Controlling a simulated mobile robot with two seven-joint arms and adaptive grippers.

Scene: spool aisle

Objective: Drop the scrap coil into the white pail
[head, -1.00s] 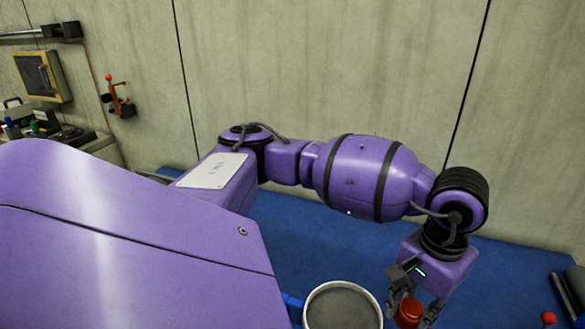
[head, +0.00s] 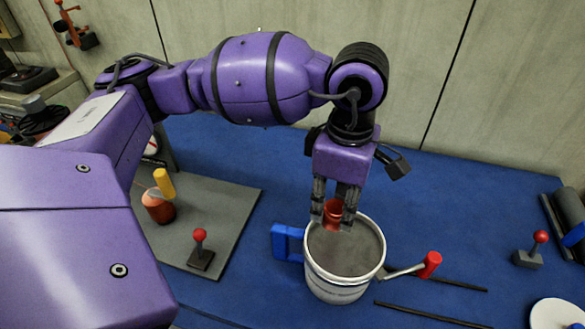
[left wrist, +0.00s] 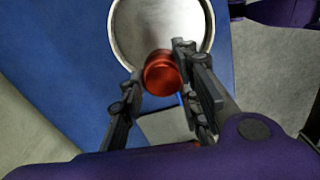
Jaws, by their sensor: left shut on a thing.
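The scrap coil (head: 333,212) is a small copper-red cylinder. My left gripper (head: 334,208) is shut on it and points down. The white pail (head: 338,287) stands upright on the blue surface, with a blue handle at its left and a dark grey inside. In the head view the coil overlaps the pail's far rim. In the left wrist view the coil (left wrist: 162,73) sits between the fingers (left wrist: 158,85) and overlaps the edge of the pail (left wrist: 116,38). Its exact height above the rim cannot be told. My right gripper is not in view.
A red-knobbed crank (head: 430,264) lies at the pail's right, near dark rods (head: 430,315). A grey board (head: 225,205) at left carries a red-knobbed lever (head: 200,250) and an orange-brown object (head: 158,207). Another lever (head: 530,250) stands at right. Blue surface behind the pail is clear.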

